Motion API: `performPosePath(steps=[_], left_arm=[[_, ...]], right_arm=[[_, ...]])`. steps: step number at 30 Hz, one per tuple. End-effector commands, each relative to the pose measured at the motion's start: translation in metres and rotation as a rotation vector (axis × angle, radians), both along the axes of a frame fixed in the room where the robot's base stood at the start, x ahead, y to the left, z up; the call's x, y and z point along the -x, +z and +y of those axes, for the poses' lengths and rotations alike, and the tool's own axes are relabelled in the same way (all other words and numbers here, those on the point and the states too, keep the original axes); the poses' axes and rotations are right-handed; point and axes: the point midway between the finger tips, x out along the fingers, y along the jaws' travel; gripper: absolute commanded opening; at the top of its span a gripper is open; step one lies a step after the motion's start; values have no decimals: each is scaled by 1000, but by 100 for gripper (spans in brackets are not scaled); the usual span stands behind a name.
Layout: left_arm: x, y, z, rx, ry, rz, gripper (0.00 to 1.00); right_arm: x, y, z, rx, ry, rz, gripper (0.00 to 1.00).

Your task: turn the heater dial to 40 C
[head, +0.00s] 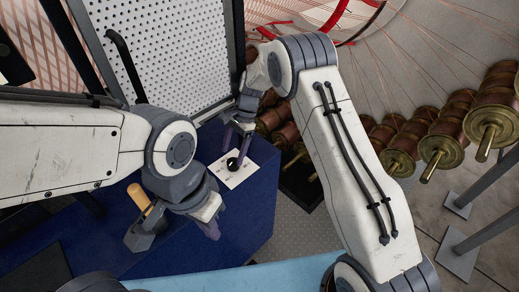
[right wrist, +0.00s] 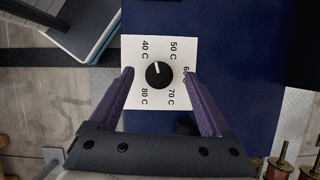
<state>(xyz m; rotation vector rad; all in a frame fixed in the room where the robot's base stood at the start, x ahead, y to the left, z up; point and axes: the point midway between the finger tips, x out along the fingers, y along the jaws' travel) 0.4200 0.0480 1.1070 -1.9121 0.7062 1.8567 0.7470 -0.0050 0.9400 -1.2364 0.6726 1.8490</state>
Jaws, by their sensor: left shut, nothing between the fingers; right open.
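The heater dial (right wrist: 159,75) is a round black knob on a white card (right wrist: 133,108) marked 40 C to 80 C. Its white mark points up and slightly left, between the 40 C and 50 C labels, leaning to the 40 C side. In the head view the dial (head: 233,163) sits on a blue box. My right gripper (right wrist: 159,73) is open, with a finger on each side of the dial and a gap to it. It also shows in the head view above the card (head: 240,177). My left gripper (head: 211,229) is shut and empty, lower left of the card.
The blue box (head: 256,215) carries the card. A wooden-handled tool (head: 140,197) shows beside my left gripper. A white perforated panel (head: 165,50) stands behind. Several copper spools (head: 400,155) line the right. A light blue surface (head: 280,277) lies in front.

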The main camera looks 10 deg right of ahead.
Motion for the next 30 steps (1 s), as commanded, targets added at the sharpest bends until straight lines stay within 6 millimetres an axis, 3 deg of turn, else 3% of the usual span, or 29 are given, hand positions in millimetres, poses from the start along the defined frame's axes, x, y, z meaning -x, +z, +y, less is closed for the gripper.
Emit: performPosePath(steps=[15, 21, 30], left_arm=[[0, -30, 0, 0, 0, 0, 0], [0, -32, 0, 0, 0, 0, 0], [0, -32, 0, 0, 0, 0, 0]], right_arm=[[51, 63, -84, -1, -4, -3, 82], [59, 73, -98, 0, -2, -2, 82], [61, 75, -100, 0, 0, 0, 82]])
